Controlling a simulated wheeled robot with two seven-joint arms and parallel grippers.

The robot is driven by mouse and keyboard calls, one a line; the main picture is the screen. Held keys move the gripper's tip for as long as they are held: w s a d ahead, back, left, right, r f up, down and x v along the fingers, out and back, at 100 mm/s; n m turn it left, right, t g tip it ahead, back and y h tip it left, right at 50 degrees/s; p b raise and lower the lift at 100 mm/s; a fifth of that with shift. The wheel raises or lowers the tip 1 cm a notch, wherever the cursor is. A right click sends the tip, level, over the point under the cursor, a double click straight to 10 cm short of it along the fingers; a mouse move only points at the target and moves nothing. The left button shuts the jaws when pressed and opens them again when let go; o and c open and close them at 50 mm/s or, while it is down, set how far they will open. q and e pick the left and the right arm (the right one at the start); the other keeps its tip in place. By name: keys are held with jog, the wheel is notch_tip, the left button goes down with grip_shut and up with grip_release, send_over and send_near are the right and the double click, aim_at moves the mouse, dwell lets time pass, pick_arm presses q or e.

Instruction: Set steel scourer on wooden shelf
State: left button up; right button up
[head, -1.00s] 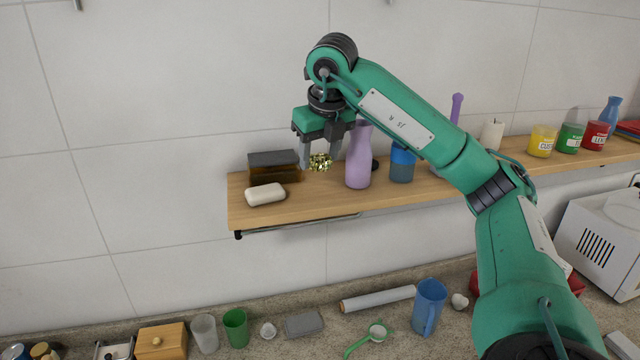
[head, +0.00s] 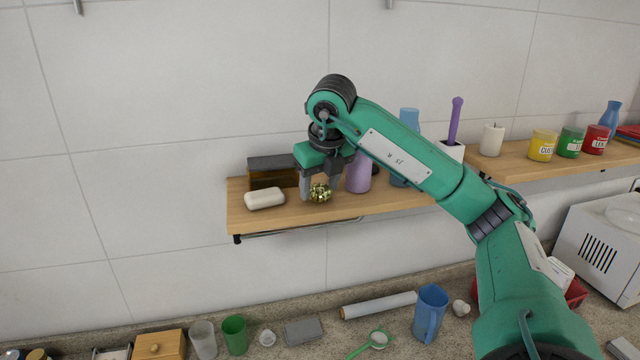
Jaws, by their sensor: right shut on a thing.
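The steel scourer (head: 320,192) is a small shiny gold-coloured tangle. It is between the fingers of my right gripper (head: 319,188), which is shut on it and points down. The scourer is at the height of the wooden shelf (head: 290,219), over its left part near the front; I cannot tell for sure whether it touches the board. My left gripper is not in view.
A dark brown box (head: 272,172) stands behind the soap. Right of the bottle, my arm partly hides a blue container (head: 398,181). A candle (head: 491,140) and several jars stand further right. Below, the counter holds cups, a blue jug (head: 430,312) and a white roll (head: 378,305).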

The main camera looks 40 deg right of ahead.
jog(key=shift+f, duration=0.1)
jog(key=o, duration=0.9)
jog(key=shift+p+v, duration=1.65)
jog(key=shift+v, duration=4.45)
